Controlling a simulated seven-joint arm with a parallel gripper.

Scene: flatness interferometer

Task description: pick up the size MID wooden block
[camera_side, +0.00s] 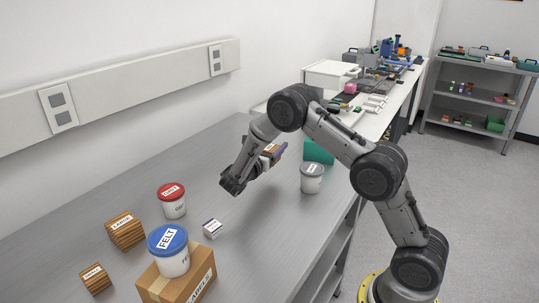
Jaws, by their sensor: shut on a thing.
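My gripper (266,162) is above the table, partly hidden behind my own forearm and wrist. It is shut on a brown wooden block (270,150) with a white label, of which only a small part shows. The label's lettering is too small to read. Two other striped wooden blocks stand on the table at the left: a larger one (125,231) and a smaller one (96,279) at the front, both with white labels.
A red-lidded tub (173,206), a small white box (212,228) and a grey-lidded tub (312,180) stand on the grey table (255,235). A blue-lidded tub (173,263) sits on a cardboard box (180,292). A green container (319,152) stands behind.

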